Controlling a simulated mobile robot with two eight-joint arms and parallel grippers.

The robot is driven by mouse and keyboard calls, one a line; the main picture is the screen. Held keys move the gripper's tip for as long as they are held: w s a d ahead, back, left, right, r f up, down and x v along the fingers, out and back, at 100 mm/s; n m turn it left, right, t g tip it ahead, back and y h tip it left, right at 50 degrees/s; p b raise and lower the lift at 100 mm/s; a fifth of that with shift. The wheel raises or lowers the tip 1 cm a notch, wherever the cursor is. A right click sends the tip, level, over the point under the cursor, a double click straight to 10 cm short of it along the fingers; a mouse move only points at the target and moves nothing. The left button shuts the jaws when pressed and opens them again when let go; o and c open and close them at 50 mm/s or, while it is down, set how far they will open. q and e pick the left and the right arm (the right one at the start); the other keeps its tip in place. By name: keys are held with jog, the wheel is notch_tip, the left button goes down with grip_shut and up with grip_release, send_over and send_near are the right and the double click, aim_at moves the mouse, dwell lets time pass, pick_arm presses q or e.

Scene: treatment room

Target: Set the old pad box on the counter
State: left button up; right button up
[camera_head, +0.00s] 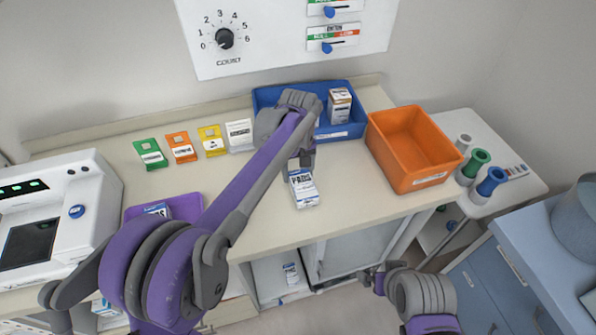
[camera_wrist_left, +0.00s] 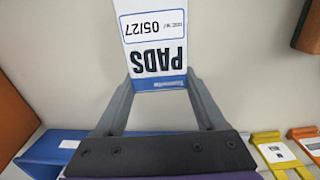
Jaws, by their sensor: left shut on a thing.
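A white and blue pad box (camera_head: 304,190) marked PADS is in my left gripper (camera_head: 302,166), over the middle of the counter (camera_head: 270,220) near its front. In the left wrist view the box (camera_wrist_left: 153,40) reads "05/27" and sits between the two fingers, which are shut on its end. I cannot tell whether its lower end touches the counter. My right gripper (camera_head: 372,279) is low in front of the counter, apart from the box; its jaw opening is unclear.
A blue bin (camera_head: 268,97) holding a box (camera_head: 340,105) stands behind, beside an orange bin (camera_head: 412,150). Several coloured cards (camera_head: 182,147) lie at back left. A purple tray (camera_head: 186,206) and a white device (camera_head: 55,215) are left. Bare counter surrounds the held box.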

pick_arm(q)
jog(key=shift+f, duration=0.2)
jog(key=o, duration=1.4)
jog(key=shift+r, duration=0.1)
jog(key=shift+r, duration=0.35)
notch_tip(320, 180, up, 12)
jog(key=shift+f+p, duration=0.2)
jog(key=shift+p, duration=0.3)
